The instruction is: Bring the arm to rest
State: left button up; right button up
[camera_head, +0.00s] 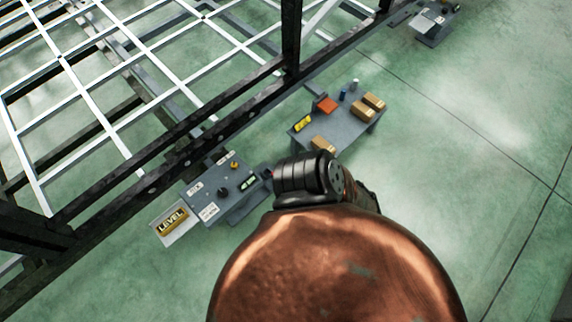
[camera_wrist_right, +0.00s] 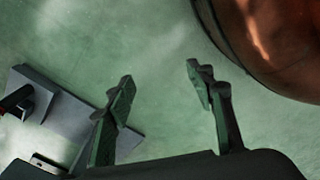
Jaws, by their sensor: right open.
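My right gripper (camera_wrist_right: 162,88) is open in the right wrist view, its two dark fingers spread wide with nothing between them and pale green floor beyond. In the head view, black joints of my own arm show above my copper-coloured body; the gripper's fingers cannot be made out there. I cannot tell from that view which arm these joints belong to. My left gripper is in neither view.
A grey table (camera_head: 352,140) holds cardboard boxes (camera_head: 363,109) and an orange item (camera_head: 327,105). A lower grey station (camera_head: 214,190) has small parts and a "LEVEL" box (camera_head: 172,221) beside it. The dark and white trailer frame (camera_head: 165,170) fills the upper left. Open floor (camera_head: 480,120) lies right.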

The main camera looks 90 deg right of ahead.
jog(key=s, duration=0.2)
jog(key=shift+s+a+f+g, duration=0.1)
jog(key=shift+s+f+g, duration=0.15)
jog(key=shift+s+g, duration=0.1)
pick_arm(q)
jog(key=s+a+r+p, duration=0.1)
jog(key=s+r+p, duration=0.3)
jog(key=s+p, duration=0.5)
jog(key=p, duration=0.7)
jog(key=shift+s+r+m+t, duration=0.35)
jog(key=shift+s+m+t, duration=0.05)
pick_arm(e)
jog(key=s+d+r, duration=0.1)
jog(key=s+r, duration=0.3)
jog(key=s, duration=0.5)
jog(key=shift+s+d+r+n+t, duration=0.2)
jog(key=shift+s+r+n+t, duration=0.15)
jog(key=shift+t, duration=0.1)
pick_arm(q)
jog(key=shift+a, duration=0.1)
